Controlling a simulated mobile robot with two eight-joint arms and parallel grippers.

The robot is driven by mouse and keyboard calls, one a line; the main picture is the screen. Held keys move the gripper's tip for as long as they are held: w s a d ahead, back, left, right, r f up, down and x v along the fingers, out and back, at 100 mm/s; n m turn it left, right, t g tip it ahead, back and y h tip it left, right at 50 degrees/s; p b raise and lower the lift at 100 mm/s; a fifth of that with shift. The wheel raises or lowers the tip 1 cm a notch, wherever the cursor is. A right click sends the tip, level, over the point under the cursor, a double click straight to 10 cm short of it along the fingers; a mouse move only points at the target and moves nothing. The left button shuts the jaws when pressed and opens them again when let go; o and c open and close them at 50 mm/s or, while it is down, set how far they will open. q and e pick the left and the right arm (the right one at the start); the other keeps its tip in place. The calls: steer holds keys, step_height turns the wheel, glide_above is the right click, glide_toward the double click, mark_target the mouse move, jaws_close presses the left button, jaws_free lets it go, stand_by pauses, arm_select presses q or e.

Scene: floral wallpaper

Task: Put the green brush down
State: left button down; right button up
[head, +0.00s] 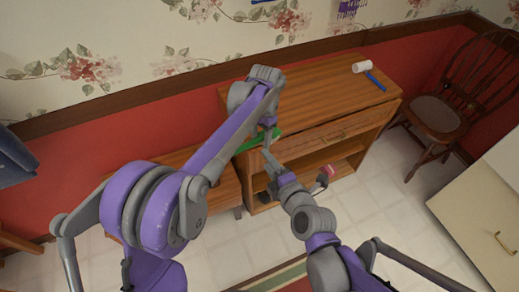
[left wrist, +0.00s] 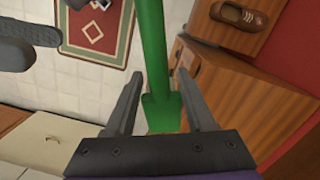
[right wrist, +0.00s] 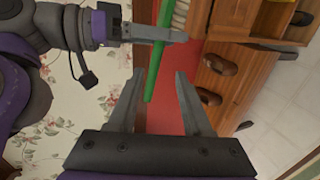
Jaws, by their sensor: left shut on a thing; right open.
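The green brush (head: 262,139) is held in front of the upper left part of the wooden cabinet (head: 310,95). My left gripper (head: 268,124) is shut on it. In the left wrist view the green brush (left wrist: 152,50) runs between the fingers. In the right wrist view the brush (right wrist: 161,58) shows pale bristles near the top, beside my left gripper's fingers. My right gripper (head: 268,160) is open and empty, just below the brush in the head view. Its spread fingers (right wrist: 160,82) show in the right wrist view. Whether the brush touches the cabinet is unclear.
A mallet (head: 369,74) with a white head and blue handle lies on the cabinet top, otherwise largely clear. A pink-red item (head: 327,170) is near the lower shelf. A brown shoe (left wrist: 240,16) is on wood. A chair (head: 437,115) stands right; a rug (head: 283,279) lies on the floor.

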mark_target(255, 145)
steer(key=x, duration=1)
steer(key=shift+c, duration=0.2)
steer(key=shift+f, duration=0.1)
jaws_close()
arm_select(q)
steer(key=shift+c, duration=0.8)
jaws_free()
